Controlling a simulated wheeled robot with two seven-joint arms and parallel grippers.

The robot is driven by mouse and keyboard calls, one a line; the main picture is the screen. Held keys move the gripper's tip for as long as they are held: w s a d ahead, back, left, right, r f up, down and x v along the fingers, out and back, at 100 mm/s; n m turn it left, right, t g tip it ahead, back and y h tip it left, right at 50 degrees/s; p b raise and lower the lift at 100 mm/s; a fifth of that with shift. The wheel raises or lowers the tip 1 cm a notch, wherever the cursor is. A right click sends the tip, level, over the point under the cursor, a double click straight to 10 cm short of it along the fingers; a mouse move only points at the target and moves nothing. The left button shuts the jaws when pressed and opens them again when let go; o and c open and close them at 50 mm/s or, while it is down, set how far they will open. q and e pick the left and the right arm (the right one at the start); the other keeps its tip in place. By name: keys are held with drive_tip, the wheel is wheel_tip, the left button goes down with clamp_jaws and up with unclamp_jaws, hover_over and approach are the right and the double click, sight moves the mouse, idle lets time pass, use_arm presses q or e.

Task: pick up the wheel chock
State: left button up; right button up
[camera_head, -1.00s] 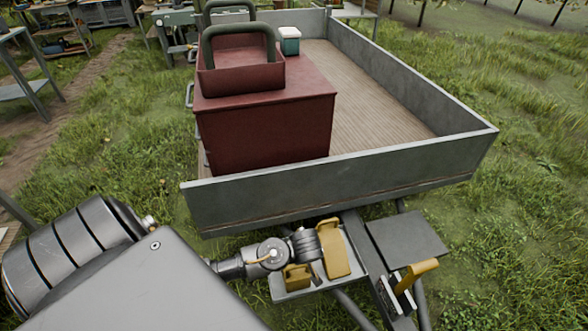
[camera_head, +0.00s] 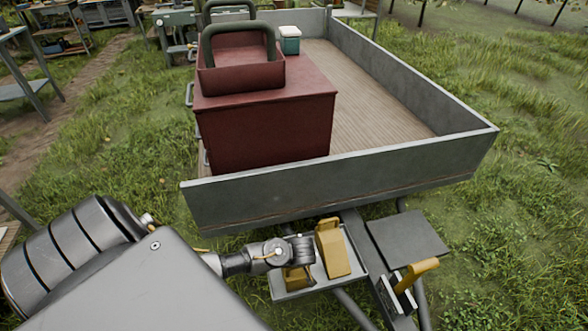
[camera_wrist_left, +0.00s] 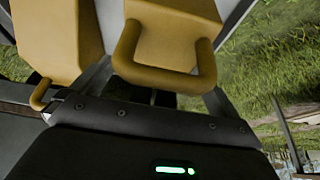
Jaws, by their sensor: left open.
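Two yellow wheel chocks sit on a grey tray at the trailer's front. The right chock (camera_head: 333,252) stands clear in the head view. The left chock (camera_head: 297,281) is partly hidden by my left gripper (camera_head: 303,258), which is just above or beside it. In the left wrist view, one chock (camera_wrist_left: 172,35) with a looped handle faces my left gripper (camera_wrist_left: 150,97), and the other chock (camera_wrist_left: 57,40) lies to its left. The gripper is open; the handle loop is close in front of it, but I cannot tell if it is between the fingers. My right gripper is not in view.
The grey trailer wall (camera_head: 340,185) rises behind the tray (camera_head: 290,295). A flat grey plate (camera_head: 407,239) and a yellow-handled lever (camera_head: 417,271) are to the right. A dark red chest (camera_head: 265,130) stands on the trailer bed. Grass surrounds it.

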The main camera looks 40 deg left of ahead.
use_arm(q)
drive_tip(key=shift+x, duration=0.75)
drive_tip(key=shift+c, duration=0.4)
drive_tip(key=shift+w, duration=0.1)
drive_tip(key=c, duration=1.7)
